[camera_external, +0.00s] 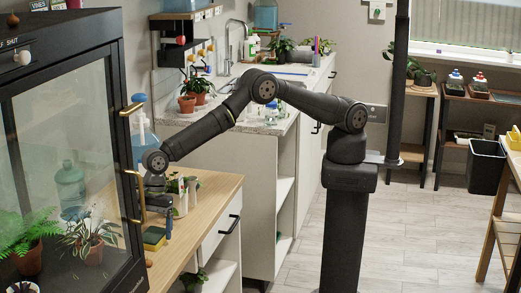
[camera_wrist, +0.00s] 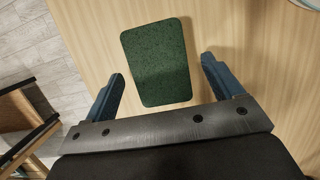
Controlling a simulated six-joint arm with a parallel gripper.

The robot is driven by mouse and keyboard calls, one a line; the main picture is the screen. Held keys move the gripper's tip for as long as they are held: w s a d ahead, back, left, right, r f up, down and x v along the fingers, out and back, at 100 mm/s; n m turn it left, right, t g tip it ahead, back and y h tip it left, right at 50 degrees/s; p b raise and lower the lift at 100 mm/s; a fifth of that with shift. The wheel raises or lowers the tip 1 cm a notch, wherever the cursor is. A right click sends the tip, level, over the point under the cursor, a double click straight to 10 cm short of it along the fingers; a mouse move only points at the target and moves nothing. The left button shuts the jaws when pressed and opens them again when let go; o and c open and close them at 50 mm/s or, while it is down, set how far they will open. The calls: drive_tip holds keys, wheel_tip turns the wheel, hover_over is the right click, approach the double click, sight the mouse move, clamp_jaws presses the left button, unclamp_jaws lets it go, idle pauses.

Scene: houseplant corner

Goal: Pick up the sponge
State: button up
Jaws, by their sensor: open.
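The sponge (camera_wrist: 157,62) lies flat on the wooden counter (camera_wrist: 255,45), its dark green face up, in the wrist view. It also shows in the external view (camera_external: 153,238), green on top with a yellow side. My gripper (camera_wrist: 162,82) is open, with its blue fingers apart. The sponge appears between and ahead of the fingertips, nearer the left one, with nothing held. In the external view my gripper (camera_external: 157,203) points down above the counter, close to the sponge. I cannot tell the exact height gap.
A glass cabinet (camera_external: 75,150) with brass handles stands close on the left of my gripper.

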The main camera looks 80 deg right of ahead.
drive_tip(key=shift+x, duration=0.9)
drive_tip(key=c, duration=1.1)
drive_tip(key=shift+o, duration=0.2)
